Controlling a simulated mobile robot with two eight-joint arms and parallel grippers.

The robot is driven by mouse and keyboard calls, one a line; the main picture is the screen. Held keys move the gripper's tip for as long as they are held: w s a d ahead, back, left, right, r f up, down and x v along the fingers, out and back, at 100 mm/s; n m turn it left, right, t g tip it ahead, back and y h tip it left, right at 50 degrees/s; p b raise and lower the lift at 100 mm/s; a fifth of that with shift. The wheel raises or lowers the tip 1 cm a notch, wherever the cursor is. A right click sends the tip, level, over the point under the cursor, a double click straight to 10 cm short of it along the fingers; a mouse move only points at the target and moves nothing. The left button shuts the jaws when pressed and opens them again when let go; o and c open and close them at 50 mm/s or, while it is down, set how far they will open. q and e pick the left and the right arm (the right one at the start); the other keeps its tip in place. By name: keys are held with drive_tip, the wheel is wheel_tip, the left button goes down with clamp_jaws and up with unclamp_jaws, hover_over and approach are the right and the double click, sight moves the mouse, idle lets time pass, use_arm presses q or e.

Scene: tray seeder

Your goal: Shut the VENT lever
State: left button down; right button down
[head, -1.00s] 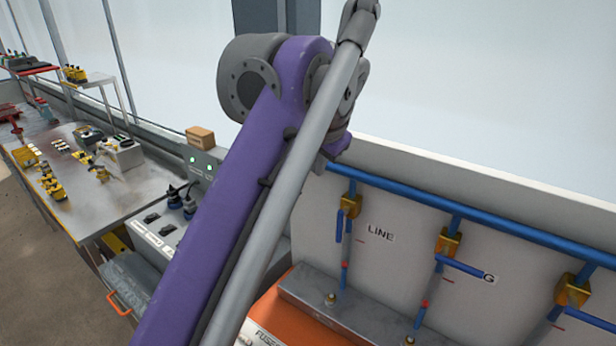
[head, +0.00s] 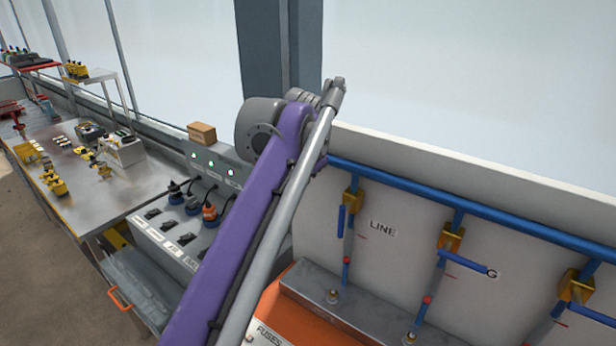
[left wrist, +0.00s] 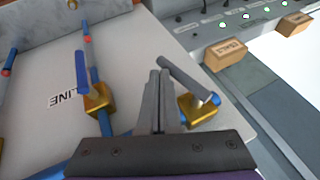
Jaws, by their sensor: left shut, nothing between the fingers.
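My left gripper (left wrist: 154,100) shows in the left wrist view with its fingers shut and nothing between them. A grey lever (left wrist: 188,80) on a brass valve (left wrist: 203,110) slants just right of the fingertips, very close to them; I cannot tell if they touch. This valve's label is not visible, so I cannot confirm it is VENT. Left of the fingers is the LINE valve (left wrist: 97,100), its blue lever (left wrist: 82,70) lying along its pipe. In the head view my arm hides the area left of LINE, and the gripper itself is hidden.
A blue pipe (head: 400,185) runs along the pale panel (head: 400,270), feeding LINE (head: 352,198) and two more brass valves. A switch box (head: 165,240) with plugs stands left of my arm. A cardboard box (head: 202,133) sits behind it. A metal table (head: 110,195) with parts is farther left.

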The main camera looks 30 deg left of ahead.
use_arm(q)
drive_tip(key=shift+a+f+y+p, duration=0.35)
drive_tip(key=shift+a+f+y, duration=0.05)
drive_tip(key=shift+f+y, duration=0.15)
use_arm(e)
drive_tip(key=shift+w+r, duration=0.25)
drive_tip(key=shift+r, duration=0.3)
use_arm(q)
drive_tip(key=shift+w, duration=0.1)
drive_tip(key=shift+r, duration=0.1)
drive_tip(key=shift+r+p, duration=0.5)
drive_tip(key=shift+r, duration=0.2)
use_arm(e)
drive_tip(key=shift+w+r, duration=0.45)
drive_tip(key=shift+r, duration=0.3)
